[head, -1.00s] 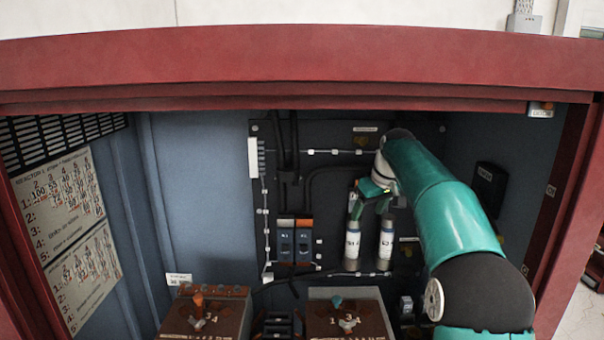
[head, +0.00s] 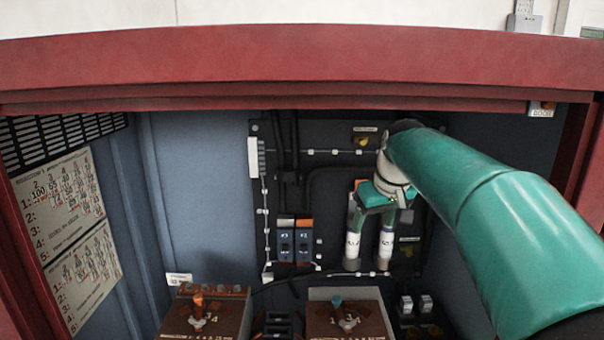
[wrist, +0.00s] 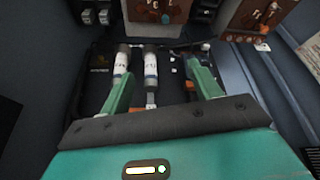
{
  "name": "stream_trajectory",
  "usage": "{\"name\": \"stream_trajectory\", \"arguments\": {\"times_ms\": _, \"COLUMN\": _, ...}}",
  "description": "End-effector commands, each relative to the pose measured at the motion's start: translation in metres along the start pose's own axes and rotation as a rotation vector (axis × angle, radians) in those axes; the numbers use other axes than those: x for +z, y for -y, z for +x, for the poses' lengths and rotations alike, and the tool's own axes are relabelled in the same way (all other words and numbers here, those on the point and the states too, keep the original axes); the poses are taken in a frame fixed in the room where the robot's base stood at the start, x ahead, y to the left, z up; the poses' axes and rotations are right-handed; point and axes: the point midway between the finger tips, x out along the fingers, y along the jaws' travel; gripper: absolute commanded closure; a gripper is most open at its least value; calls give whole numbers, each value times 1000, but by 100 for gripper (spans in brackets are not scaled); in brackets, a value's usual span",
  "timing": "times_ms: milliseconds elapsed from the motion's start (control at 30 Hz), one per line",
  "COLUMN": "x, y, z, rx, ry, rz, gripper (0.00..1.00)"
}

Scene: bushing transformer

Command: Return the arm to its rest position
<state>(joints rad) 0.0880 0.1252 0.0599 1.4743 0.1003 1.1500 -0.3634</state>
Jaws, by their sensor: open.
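My arm, teal with dark joints, reaches in from the right in the head view. One cylinder (wrist: 150,68) shows in the gap between the fingers. The other (wrist: 122,62) is close to the left finger. I cannot tell whether a finger touches either.
The red cabinet frame (head: 300,65) crosses above and runs down both sides. Two brown boxes with knobs, the left one (head: 215,325) and the right one (head: 345,322), stand low in front. Blue-and-orange breakers (head: 295,240) sit left of the cylinders. The blue wall (head: 195,190) further left is clear.

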Motion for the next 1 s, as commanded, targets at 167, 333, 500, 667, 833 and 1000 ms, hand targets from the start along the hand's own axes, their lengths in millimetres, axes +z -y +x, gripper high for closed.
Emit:
{"name": "stream_trajectory", "arguments": {"times_ms": 167, "x": 63, "y": 25, "z": -27, "rx": 35, "ry": -14, "rz": 62, "gripper": 37}}
{"name": "stream_trajectory", "arguments": {"times_ms": 333, "x": 128, "y": 46, "z": -37, "rx": 62, "ry": -29, "rz": 124, "gripper": 37}}
{"name": "stream_trajectory", "arguments": {"times_ms": 500, "x": 196, "y": 65, "z": -36, "rx": 83, "ry": -49, "rz": 186, "gripper": 37}}
{"name": "stream_trajectory", "arguments": {"times_ms": 667, "x": 259, "y": 81, "z": -23, "rx": 94, "ry": -68, "rz": 243, "gripper": 37}}
{"name": "stream_trajectory", "arguments": {"times_ms": 833, "x": 300, "y": 90, "z": -9, "rx": 100, "ry": -81, "rz": 279, "gripper": 37}}
{"name": "stream_trajectory", "arguments": {"times_ms": 1000, "x": 310, "y": 93, "z": -4, "rx": 101, "ry": -82, "rz": 290, "gripper": 37}}
